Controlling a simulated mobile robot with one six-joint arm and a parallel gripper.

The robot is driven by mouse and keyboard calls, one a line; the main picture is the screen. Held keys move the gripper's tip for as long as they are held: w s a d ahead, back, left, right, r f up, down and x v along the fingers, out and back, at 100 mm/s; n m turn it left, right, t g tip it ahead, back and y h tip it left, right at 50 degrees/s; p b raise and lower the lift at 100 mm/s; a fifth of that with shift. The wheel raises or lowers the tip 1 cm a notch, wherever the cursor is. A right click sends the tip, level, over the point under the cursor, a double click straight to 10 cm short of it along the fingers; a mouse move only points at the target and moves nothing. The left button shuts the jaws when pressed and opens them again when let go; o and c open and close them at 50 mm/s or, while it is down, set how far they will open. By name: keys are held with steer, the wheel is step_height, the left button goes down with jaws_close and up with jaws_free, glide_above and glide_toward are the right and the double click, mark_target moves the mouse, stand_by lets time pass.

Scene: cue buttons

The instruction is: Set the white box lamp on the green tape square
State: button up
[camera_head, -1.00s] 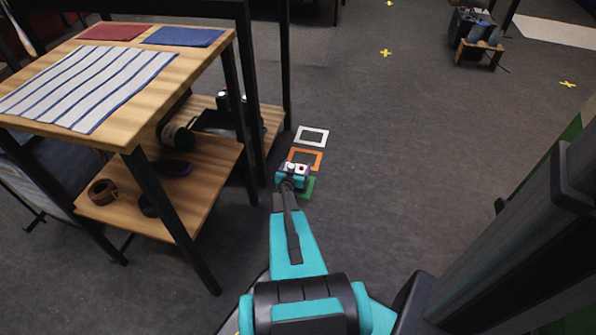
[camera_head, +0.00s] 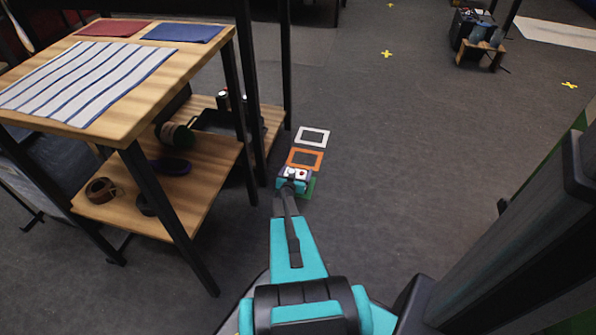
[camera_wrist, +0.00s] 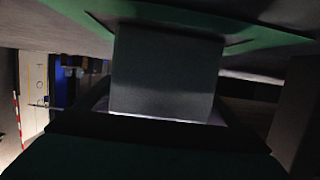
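My gripper (camera_head: 291,184) is low over the floor beside the shelf table, at the green tape square (camera_head: 311,188). The square's right edge shows past it. In the wrist view, a box, taken as the white box lamp (camera_wrist: 166,72), looks dark grey in shadow. It sits between the fingers of my gripper (camera_wrist: 165,112), which appear shut on it. Green tape (camera_wrist: 268,38) runs on both sides of the box's far end, so the box is at the square. I cannot tell whether it touches the floor. In the head view my gripper mostly hides it.
An orange tape square (camera_head: 305,159) and a white tape square (camera_head: 312,136) lie just beyond. The wooden shelf table (camera_head: 185,78) with dark legs stands close on the left. Open grey floor lies to the right, with yellow tape crosses (camera_head: 387,54).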

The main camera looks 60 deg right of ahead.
steer(key=shift+o, duration=0.9)
steer(key=shift+s+a+r, duration=0.2)
steer(key=shift+a+r, duration=0.2)
steer(key=shift+a, duration=0.2)
steer(key=p+v, duration=0.3)
steer(key=v, duration=0.7)
steer(key=shift+a, duration=0.3)
steer(key=shift+s, duration=0.1)
